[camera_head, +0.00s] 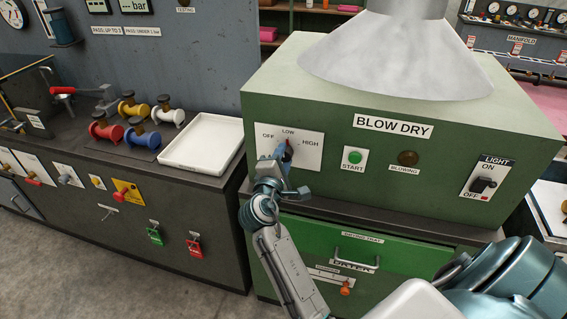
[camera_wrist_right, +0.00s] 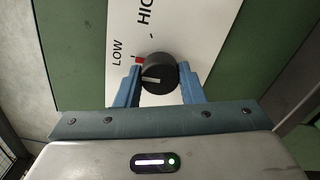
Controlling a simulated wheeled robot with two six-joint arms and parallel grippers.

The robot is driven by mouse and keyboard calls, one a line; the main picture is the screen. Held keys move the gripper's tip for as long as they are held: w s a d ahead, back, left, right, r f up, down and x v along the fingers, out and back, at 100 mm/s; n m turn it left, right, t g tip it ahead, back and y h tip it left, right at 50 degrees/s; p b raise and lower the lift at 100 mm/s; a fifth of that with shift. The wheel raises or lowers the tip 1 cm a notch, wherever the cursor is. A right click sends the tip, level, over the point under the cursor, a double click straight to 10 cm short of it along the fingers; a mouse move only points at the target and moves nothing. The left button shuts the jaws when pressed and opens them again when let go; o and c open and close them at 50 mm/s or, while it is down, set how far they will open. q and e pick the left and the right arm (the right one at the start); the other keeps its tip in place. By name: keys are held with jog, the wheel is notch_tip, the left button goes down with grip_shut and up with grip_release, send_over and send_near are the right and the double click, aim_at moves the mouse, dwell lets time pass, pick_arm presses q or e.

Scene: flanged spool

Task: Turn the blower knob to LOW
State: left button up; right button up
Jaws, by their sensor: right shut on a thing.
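The black blower knob (camera_wrist_right: 158,72) sits on a white panel (camera_head: 309,156) marked OFF, LOW and HIGH. My right gripper (camera_head: 284,150) is at the knob and mostly hides it in the head view. In the right wrist view, my right gripper's blue fingers (camera_wrist_right: 160,88) stand on both sides of the knob and are shut on it. The white line on the knob's face points roughly toward LOW, slightly to the OFF side. A red mark (camera_wrist_right: 139,60) lies at the knob's edge, in line with LOW. The OFF label is out of the wrist view. My left gripper is not in view.
The green blow dry box (camera_head: 430,185) has a START button (camera_head: 354,156), a BLOWING lamp (camera_head: 407,158) and a LIGHT switch (camera_head: 484,185). A drying tray drawer (camera_head: 400,262) is below. To the left are a white tray (camera_head: 203,143) and several coloured spools, including a blue one (camera_head: 142,138).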

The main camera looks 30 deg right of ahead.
jog(key=shift+w+r+m, duration=0.1)
jog(key=shift+r+m, duration=0.2)
jog(key=shift+m, duration=0.1)
jog(key=o, duration=0.9)
jog(key=shift+c, duration=0.2)
jog(key=shift+o, duration=0.7)
jog(key=shift+w+d+f, duration=0.1)
jog(key=shift+w+f, duration=0.1)
jog(key=shift+f, duration=0.1)
jog(key=shift+s, duration=0.15)
